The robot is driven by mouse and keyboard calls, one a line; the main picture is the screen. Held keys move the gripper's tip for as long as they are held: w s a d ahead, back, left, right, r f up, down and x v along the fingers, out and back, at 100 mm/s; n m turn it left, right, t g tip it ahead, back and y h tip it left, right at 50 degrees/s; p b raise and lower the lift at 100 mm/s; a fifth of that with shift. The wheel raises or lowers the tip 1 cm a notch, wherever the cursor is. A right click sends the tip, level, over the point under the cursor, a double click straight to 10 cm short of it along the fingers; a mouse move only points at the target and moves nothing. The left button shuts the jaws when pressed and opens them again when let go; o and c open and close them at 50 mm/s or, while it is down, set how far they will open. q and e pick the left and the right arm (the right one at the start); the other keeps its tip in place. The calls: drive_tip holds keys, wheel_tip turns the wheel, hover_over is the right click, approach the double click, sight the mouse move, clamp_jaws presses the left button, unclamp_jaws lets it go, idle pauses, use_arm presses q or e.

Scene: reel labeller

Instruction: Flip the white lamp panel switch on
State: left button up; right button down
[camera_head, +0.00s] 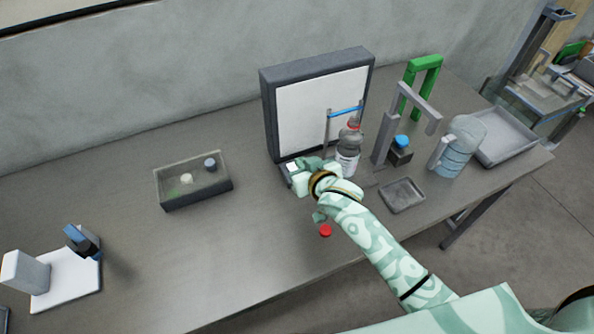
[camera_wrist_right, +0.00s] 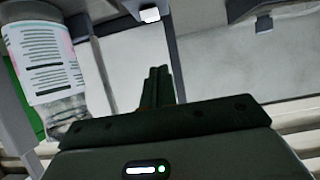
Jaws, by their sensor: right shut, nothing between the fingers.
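The white lamp panel (camera_head: 318,112) stands upright in a dark frame at the back of the table. A small white switch (camera_head: 292,167) shows at the foot of the frame, toward its left. My right gripper (camera_head: 300,178) is right beside this switch; whether it touches it cannot be told in the head view. In the right wrist view the right gripper's dark fingers (camera_wrist_right: 158,86) are closed together and empty. A small bright white piece, seemingly the switch (camera_wrist_right: 150,15), lies beyond the fingertips, apart from them in the picture. My left gripper is not in view.
A labelled bottle (camera_head: 348,150) stands close to the right of my gripper. A red button (camera_head: 325,230) is near the front edge. A grey tray (camera_head: 402,196), a green-topped stand (camera_head: 424,70) and a water jug (camera_head: 459,150) are right. A shallow box (camera_head: 193,192) is left, with clear table around.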

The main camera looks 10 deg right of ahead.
sight(293, 168)
drive_tip(key=b+x, duration=0.1)
drive_tip(key=x, duration=0.3)
drive_tip(key=shift+f, duration=0.25)
wheel_tip(293, 168, down, 3)
drive_tip(key=shift+f+b, duration=0.1)
drive_tip(key=shift+b, duration=0.6)
drive_tip(key=shift+s+f, duration=0.1)
drive_tip(key=shift+f, duration=0.25)
drive_tip(key=f+b, duration=0.1)
drive_tip(key=f+t+b, duration=0.1)
drive_tip(key=b, duration=0.1)
drive_tip(key=shift+s+f, duration=0.2)
drive_tip(key=shift+s, duration=0.2)
drive_tip(key=shift+r, duration=0.5)
drive_tip(key=shift+r+p, duration=0.1)
drive_tip(key=shift+p, duration=0.2)
